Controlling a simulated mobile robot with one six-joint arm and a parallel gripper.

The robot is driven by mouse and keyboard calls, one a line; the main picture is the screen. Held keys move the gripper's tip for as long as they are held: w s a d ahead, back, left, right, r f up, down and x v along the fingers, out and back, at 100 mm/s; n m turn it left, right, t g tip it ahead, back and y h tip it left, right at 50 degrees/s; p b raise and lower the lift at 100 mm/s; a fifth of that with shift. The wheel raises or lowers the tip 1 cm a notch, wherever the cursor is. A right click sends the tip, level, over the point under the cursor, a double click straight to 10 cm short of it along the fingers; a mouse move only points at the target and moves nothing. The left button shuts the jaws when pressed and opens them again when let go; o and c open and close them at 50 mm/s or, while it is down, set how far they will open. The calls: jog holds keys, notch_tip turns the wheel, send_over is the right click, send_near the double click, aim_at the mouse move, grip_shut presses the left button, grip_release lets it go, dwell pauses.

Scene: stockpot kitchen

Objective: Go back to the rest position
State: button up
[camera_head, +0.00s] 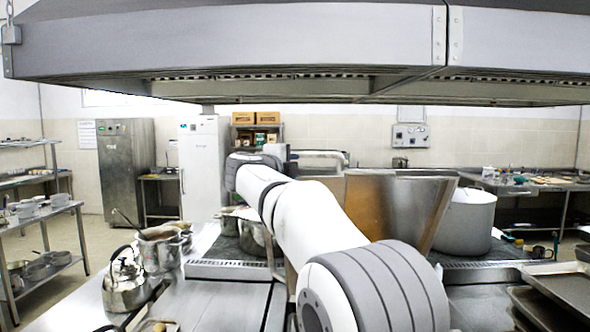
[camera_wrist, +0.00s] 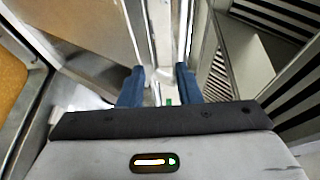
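My gripper (camera_wrist: 159,86) shows in the wrist view as two blue fingers standing apart, open, with nothing held between them. Beyond the fingers are a narrow gap between metal surfaces and a small green spot too small to identify. In the head view my white and grey arm reaches forward and left over the cooking range. My gripper cannot be made out there.
A large hood (camera_head: 230,50) hangs above. A tilted steel panel (camera_head: 400,205) and a big stockpot (camera_head: 466,222) stand right of my arm. A kettle (camera_head: 127,285) and pots (camera_head: 160,248) stand at left. Trays (camera_head: 568,287) lie at front right.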

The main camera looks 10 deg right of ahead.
jog(key=s+a+f+n+y+b, duration=0.2)
jog(key=s+a+f+n+y, duration=0.3)
jog(key=s+f+n+y, duration=0.4)
jog(key=s+a+f+n+y+b, duration=0.2)
jog(key=s+a+f+n+y, duration=0.2)
jog(key=s+f+n, duration=0.55)
jog(key=s+d+f+n+g, duration=0.2)
jog(key=s+f+g, duration=0.1)
jog(key=s+f, duration=0.4)
jog(key=s+d+f+n+g+h+b, duration=0.1)
jog(key=s+d+f+n+g, duration=0.1)
jog(key=s+f, duration=0.5)
jog(key=s+d+f+n+g+h, duration=0.1)
jog(key=s+d+f+n+g, duration=0.1)
jog(key=s+f+g, duration=0.3)
jog(key=s+f+n, duration=0.1)
jog(key=s+f, duration=0.1)
jog(key=s, duration=0.2)
jog(key=shift+s+d+f+b, duration=0.15)
jog(key=shift+s+f+b, duration=0.15)
jog(key=shift+s+f, duration=0.1)
